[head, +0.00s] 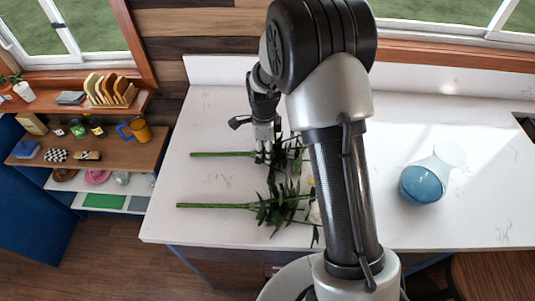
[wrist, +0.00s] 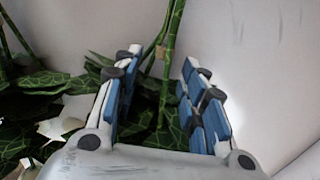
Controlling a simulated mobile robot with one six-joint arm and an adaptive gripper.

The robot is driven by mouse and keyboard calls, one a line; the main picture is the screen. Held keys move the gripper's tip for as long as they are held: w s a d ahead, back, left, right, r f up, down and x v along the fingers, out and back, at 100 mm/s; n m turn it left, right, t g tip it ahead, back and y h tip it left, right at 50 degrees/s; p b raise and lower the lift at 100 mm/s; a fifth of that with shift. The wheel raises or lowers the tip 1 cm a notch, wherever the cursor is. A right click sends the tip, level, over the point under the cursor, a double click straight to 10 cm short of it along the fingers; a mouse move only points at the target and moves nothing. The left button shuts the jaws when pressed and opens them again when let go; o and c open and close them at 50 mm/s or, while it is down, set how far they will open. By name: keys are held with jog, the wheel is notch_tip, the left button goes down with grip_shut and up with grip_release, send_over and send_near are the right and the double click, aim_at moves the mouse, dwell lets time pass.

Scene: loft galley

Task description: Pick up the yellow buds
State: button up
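Two cut flower stems lie on the white counter, their bare ends to the left and leaves to the right. The far stem (head: 222,154) runs under my gripper (head: 264,150); the near stem (head: 215,206) lies closer to the counter's front edge. Their flower heads are mostly hidden behind my arm; only pale patches show, so I cannot tell which one is the yellow buds. In the wrist view my gripper (wrist: 160,58) is open, with a green stem (wrist: 170,45) and leaves between its blue-padded fingers. Pale petals (wrist: 62,128) show at lower left.
A blue glass vase (head: 422,183) stands on the counter (head: 400,125) to the right of my arm. Left of the counter, wooden shelves hold a toast rack (head: 110,90), an orange mug (head: 140,129) and other small items.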

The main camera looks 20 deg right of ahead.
jog(key=shift+f, duration=0.35)
jog(key=shift+c, duration=0.5)
grip_shut()
